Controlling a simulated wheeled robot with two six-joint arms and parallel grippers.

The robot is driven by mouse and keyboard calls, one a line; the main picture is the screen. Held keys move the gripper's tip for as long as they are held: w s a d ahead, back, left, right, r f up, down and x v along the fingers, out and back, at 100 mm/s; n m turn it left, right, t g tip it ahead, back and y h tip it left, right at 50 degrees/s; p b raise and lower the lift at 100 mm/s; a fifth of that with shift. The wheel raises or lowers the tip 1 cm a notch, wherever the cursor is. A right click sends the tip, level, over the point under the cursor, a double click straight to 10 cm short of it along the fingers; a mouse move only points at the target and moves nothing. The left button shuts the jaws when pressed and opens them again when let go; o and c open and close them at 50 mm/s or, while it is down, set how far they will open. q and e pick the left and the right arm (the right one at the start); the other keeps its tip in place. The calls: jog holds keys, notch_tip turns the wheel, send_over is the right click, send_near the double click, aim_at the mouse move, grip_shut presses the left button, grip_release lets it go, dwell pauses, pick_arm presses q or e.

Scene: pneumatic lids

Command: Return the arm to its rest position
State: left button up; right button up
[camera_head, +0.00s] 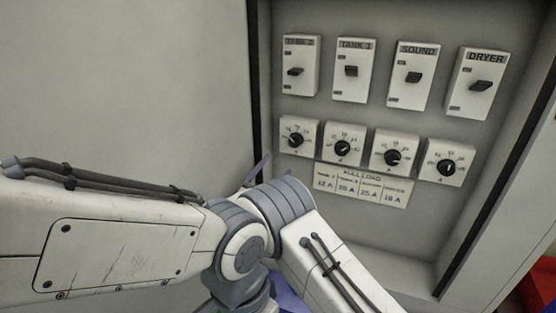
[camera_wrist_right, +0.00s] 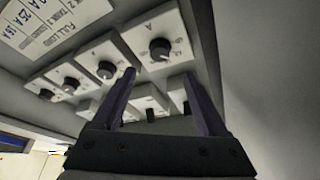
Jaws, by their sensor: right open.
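My right gripper (camera_wrist_right: 157,80) is open and empty in the right wrist view, its two dark purple fingers spread in front of the control panel, which appears upside down there. A dial (camera_wrist_right: 160,50) shows just beyond the fingertips; I cannot tell the exact gap. In the head view a purple fingertip (camera_head: 260,170) of this gripper pokes up behind my white and grey arm (camera_head: 120,245), left of the dials. My left gripper is not in view.
The panel (camera_head: 365,225) is recessed in a dark-edged frame. A plain wall (camera_head: 130,80) stands left.

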jog(key=w+d+r+n+y, duration=0.2)
jog(key=w+d+n+y, duration=0.2)
jog(key=w+y, duration=0.1)
jog(key=s+d+f+n+g+y, duration=0.3)
jog(key=d+n+g+y, duration=0.1)
jog(key=d+g+y, duration=0.15)
jog(key=s+d+f+n+g, duration=0.1)
jog(key=s+d+f+g, duration=0.3)
jog(key=s, duration=0.6)
jog(key=s+d+f+n+g, duration=0.1)
jog(key=s+d+n+g, duration=0.3)
jog(key=s, duration=0.6)
jog(key=s+d+f+m+g, duration=0.1)
jog(key=s+d+f+g, duration=0.2)
jog(key=s+d, duration=0.5)
jog(key=s+a+r+n+g+y, duration=0.1)
jog(key=s+a+r+n, duration=0.25)
jog(key=s+a, duration=0.45)
jog(key=s+a+r+n+g, duration=0.2)
jog(key=s+a+r+n, duration=0.15)
jog(key=s+a, duration=0.4)
notch_tip(320, 180, up, 36)
jog(key=p, duration=3.7)
jog(key=shift+r, duration=0.2)
